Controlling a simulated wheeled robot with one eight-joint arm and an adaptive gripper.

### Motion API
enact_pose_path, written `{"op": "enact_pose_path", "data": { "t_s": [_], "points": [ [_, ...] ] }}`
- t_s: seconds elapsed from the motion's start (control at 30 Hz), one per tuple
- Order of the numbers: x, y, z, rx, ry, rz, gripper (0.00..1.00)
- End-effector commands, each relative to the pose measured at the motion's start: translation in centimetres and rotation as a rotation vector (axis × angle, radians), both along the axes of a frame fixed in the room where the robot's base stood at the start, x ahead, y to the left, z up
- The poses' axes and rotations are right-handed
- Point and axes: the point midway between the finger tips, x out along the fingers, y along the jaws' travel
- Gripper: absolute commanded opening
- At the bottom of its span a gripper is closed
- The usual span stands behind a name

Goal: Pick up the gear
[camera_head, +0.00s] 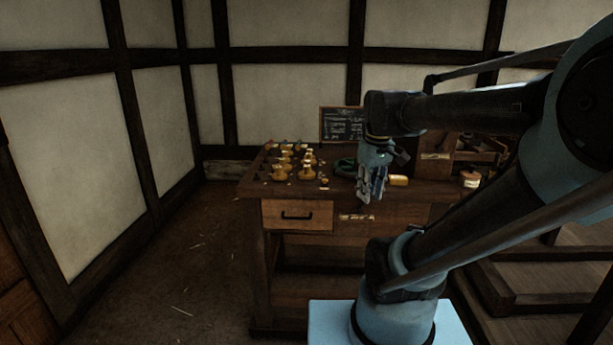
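My gripper (371,187) hangs pointing down over the front edge of a wooden workbench (350,188), right of its middle. The fingers are small and dark in this view, and I cannot tell whether they are open or shut. I cannot make out a gear for certain. Several small yellow-brown pieces (307,173) stand on the left part of the bench top, too small to identify. A dark green round thing (346,166) lies just left of my gripper, partly hidden behind it.
A framed chalkboard (341,124) stands at the back, with wooden compartments (480,150) at the right. The bench has a drawer (297,214) with a dark handle. Open floor (170,260) lies to the left.

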Motion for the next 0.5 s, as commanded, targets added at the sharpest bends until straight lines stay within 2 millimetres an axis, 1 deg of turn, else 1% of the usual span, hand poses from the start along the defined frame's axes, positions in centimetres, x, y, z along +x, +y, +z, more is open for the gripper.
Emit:
{"op": "enact_pose_path", "data": {
  "t_s": [0.03, 0.2, 0.37, 0.5],
  "points": [
    [1.5, 0.7, 1.5, -0.007, 0.007, 0.066, 0.25],
    [5.9, 3.1, 5.5, -0.032, 0.029, 0.293, 0.25],
    [10.1, 5.8, 8.8, -0.052, 0.049, 0.507, 0.25],
    [13.8, 8.6, 11.1, -0.068, 0.066, 0.694, 0.25]
  ]
}}
